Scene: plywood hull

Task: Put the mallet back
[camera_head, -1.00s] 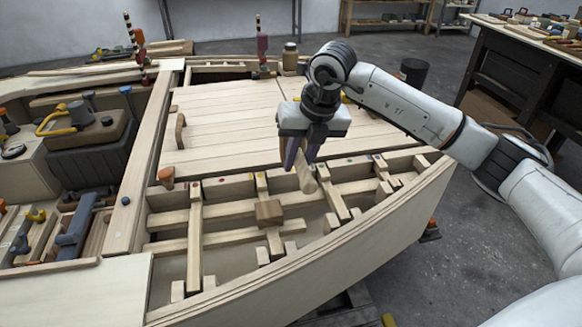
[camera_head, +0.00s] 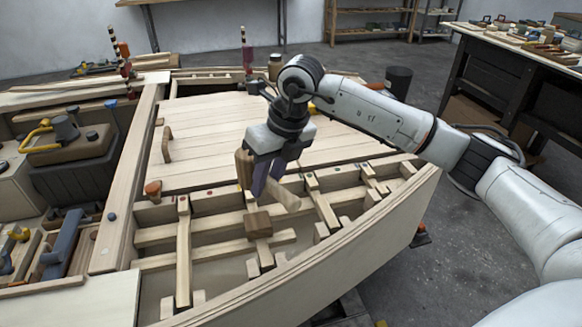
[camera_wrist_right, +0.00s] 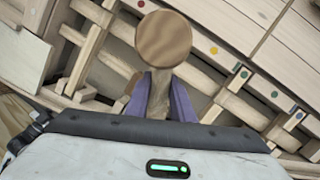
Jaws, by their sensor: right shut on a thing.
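My right gripper (camera_head: 268,185) is shut on the wooden mallet. It holds the mallet above the open framed bay of the hull. The mallet's brown head (camera_head: 243,168) shows left of the purple fingers, and its pale handle (camera_head: 285,197) sticks out to the right, tilted down. In the right wrist view the round end of the mallet head (camera_wrist_right: 163,38) faces the camera, with the wood between the fingers (camera_wrist_right: 160,95) below it. The mallet appears clear of the timbers. My left gripper is not in view.
Below is a grid of timbers with coloured dots on its rail (camera_wrist_right: 245,73). A brown block (camera_head: 258,222) sits on one crosspiece. An orange-topped peg (camera_head: 153,190) stands at left. The planked deck (camera_head: 215,130) behind is mostly clear. Tools lie in the left bay (camera_head: 62,245).

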